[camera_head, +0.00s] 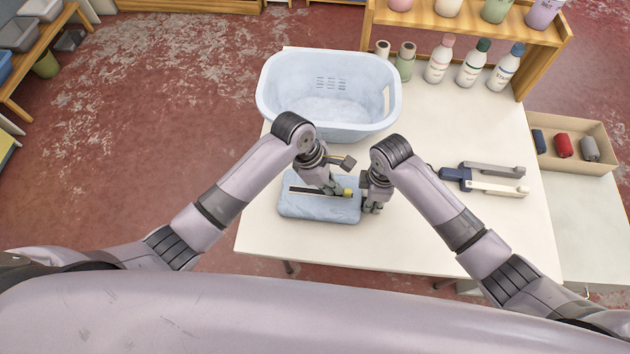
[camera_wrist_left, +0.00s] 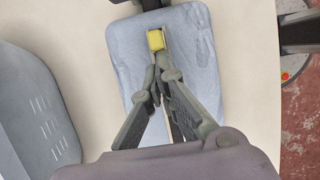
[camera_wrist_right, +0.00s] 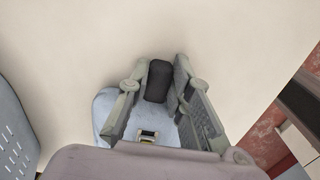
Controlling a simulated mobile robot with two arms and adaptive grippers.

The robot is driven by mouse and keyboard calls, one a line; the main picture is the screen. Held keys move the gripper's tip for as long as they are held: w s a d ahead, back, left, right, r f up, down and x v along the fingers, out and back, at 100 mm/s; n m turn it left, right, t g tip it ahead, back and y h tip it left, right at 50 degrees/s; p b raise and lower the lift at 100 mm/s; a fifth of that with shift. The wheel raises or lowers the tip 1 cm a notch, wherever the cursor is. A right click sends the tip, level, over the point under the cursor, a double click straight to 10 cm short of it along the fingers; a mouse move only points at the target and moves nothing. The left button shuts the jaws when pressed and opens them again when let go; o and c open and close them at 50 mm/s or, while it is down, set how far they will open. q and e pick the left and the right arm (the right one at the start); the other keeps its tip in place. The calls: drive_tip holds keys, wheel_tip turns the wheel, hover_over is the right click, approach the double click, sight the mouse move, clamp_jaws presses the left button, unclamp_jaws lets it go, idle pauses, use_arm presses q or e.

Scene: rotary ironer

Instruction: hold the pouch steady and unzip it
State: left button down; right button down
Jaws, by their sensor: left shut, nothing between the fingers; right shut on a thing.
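The light blue pouch (camera_head: 318,211) lies flat on the white table, in front of the basket. A narrow zip line (camera_head: 302,190) runs lengthwise along its top, with a yellow pull (camera_head: 347,192) near the right end. The pull also shows in the left wrist view (camera_wrist_left: 156,40). My left gripper (camera_head: 333,188) is shut and empty over the zip line, its tips just short of the pull. My right gripper (camera_head: 372,208) is shut on a black tab (camera_wrist_right: 158,80) at the pouch's right end. My fingers hide part of the zip line.
A pale blue laundry basket (camera_head: 328,128) stands behind the pouch. Several bottles (camera_head: 438,60) stand by a wooden shelf at the back. A grey two-armed device (camera_head: 485,180) lies to the right, before a box of rolled items (camera_head: 572,146). The table front is clear.

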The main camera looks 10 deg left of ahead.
sight(320, 191)
drive_tip(key=shift+a, duration=0.15)
use_arm(q)
drive_tip(key=a, duration=0.4)
drive_tip(key=shift+a, duration=0.15)
drive_tip(key=v, duration=1)
use_arm(e)
drive_tip(key=c, duration=1.4)
unclamp_jaws()
drive_tip(key=shift+o, duration=0.2)
